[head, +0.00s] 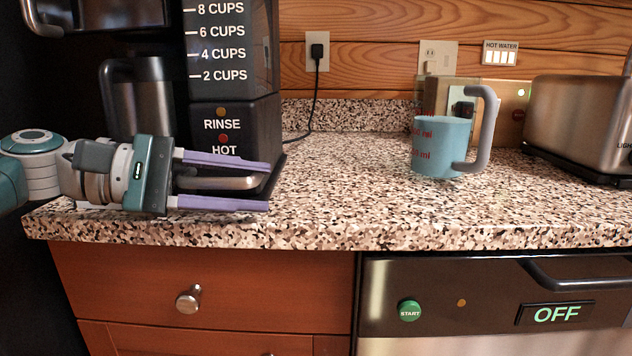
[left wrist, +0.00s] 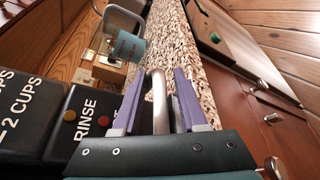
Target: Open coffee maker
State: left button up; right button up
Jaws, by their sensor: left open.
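My right gripper is out of view.
A blue measuring cup (head: 441,145) and a toaster (head: 580,120) stand to the right. The speckled counter (head: 350,190) is clear between. Below are a drawer (head: 120,285) and an appliance reading OFF (head: 480,300).

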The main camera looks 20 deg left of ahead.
pick_arm(q)
jog(key=shift+o, duration=0.2)
jog(key=v, duration=1)
dwell(0.3)
